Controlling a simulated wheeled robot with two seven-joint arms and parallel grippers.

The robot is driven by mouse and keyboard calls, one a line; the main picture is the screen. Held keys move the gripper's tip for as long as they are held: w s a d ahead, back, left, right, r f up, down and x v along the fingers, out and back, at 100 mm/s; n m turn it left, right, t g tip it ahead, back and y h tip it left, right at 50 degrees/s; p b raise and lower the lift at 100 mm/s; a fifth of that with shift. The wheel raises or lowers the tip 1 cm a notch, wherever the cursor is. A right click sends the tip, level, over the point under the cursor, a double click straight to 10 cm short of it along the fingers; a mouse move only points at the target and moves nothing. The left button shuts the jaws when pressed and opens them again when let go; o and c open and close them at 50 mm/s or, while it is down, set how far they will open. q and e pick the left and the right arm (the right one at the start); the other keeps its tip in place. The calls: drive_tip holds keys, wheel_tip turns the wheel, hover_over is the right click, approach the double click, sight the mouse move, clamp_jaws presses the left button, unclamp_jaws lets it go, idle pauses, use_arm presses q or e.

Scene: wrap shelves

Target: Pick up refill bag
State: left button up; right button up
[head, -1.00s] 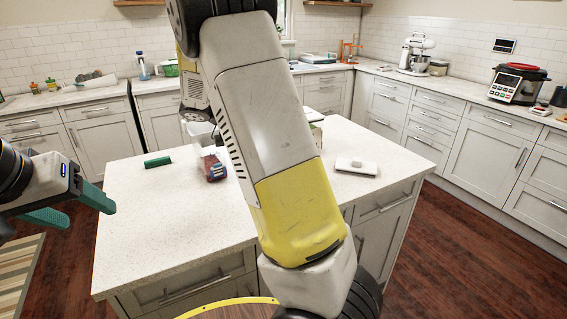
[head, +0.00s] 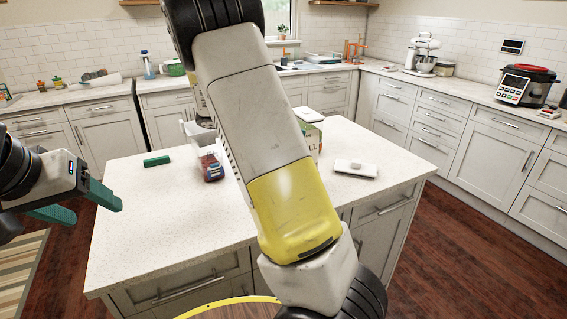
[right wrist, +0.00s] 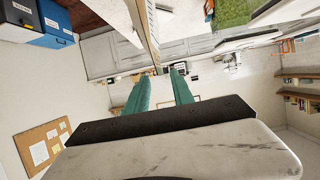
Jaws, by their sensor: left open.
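A small red and dark blue packet (head: 211,166), which may be the refill bag, lies on the white island top (head: 165,215). My right arm crosses in front of the island and passes close to the packet in the head view. My left gripper (head: 88,204) is open and empty, off the island's left side, apart from the packet.
Beside the packet is a white bin (head: 198,132), partly hidden by my arm. A green block (head: 157,161) lies to its left. The front left island top is clear.

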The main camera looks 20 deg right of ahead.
drive_tip(key=x, duration=0.4)
drive_tip(key=shift+f, duration=0.3)
clamp_jaws()
idle(1.1)
